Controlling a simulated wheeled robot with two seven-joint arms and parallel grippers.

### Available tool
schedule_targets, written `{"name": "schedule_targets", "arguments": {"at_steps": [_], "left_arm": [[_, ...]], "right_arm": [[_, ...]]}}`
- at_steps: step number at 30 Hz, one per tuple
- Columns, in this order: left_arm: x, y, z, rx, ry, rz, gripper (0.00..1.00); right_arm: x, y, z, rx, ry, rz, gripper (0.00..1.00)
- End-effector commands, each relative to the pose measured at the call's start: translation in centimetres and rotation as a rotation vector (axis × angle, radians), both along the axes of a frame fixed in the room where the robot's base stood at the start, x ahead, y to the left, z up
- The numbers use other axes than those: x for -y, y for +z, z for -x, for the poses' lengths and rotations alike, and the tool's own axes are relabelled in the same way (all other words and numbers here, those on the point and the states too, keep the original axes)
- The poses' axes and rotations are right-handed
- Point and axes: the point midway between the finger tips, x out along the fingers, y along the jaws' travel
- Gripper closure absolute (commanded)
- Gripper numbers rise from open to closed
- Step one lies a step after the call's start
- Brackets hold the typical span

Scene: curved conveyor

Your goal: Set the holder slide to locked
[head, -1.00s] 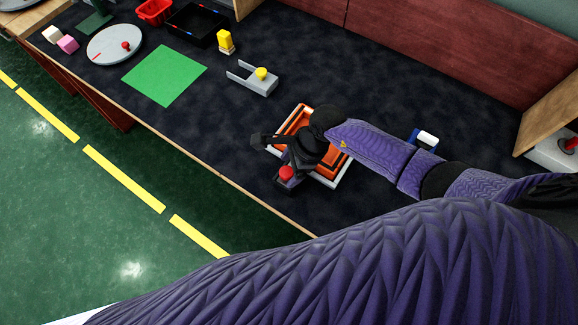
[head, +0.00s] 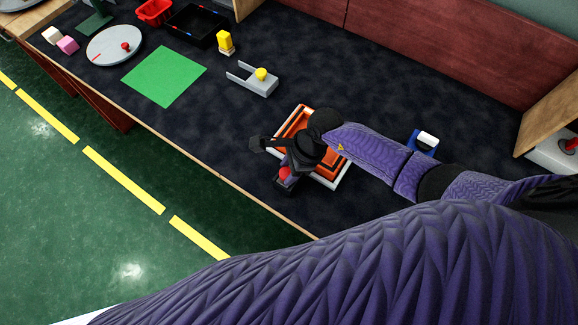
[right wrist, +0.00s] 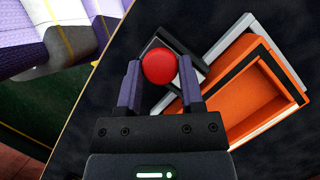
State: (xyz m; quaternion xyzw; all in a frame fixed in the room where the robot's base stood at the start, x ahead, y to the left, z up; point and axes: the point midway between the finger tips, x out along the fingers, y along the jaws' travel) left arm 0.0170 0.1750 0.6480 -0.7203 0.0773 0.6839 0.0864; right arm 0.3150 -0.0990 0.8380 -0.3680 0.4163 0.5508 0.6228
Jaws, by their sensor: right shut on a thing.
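A dark slide block with a round red knob (head: 285,173) sits beside an orange tray holder (head: 330,165) with a white frame, near the table's front edge. My right gripper (head: 288,166) is at the knob and partly hides it in the head view. In the right wrist view the red knob (right wrist: 159,67) is between the two purple fingers, and the gripper (right wrist: 158,80) is shut on it. The dark block with a pale edge (right wrist: 178,55) shows behind the knob, next to the orange holder (right wrist: 250,90). I cannot read any locked mark. My left gripper is not in view.
A grey fork-shaped fixture with a yellow knob (head: 261,74) and a green mat (head: 165,76) lie to the left. A blue-and-white block (head: 425,141) stands to the right, behind my arm. The dark table between the fixture and the back wall is clear.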

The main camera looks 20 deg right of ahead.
Motion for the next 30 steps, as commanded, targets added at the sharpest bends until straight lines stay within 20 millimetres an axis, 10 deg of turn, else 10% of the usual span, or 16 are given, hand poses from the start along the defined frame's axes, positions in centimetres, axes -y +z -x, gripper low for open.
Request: {"name": "schedule_targets", "arguments": {"at_steps": [18,19,21,30], "left_arm": [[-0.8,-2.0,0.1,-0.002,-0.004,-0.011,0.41],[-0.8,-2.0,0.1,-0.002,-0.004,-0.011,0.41],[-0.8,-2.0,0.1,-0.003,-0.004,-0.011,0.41],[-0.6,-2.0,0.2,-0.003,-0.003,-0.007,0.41]], "right_arm": [[2.9,0.0,-2.2,0.004,-0.003,0.004,1.00],[2.9,0.0,-2.2,0.004,-0.003,0.004,0.45],[2.9,0.1,-2.2,0.004,-0.003,0.003,0.31],[2.7,0.0,-2.1,0.000,-0.001,0.001,0.16]]}}
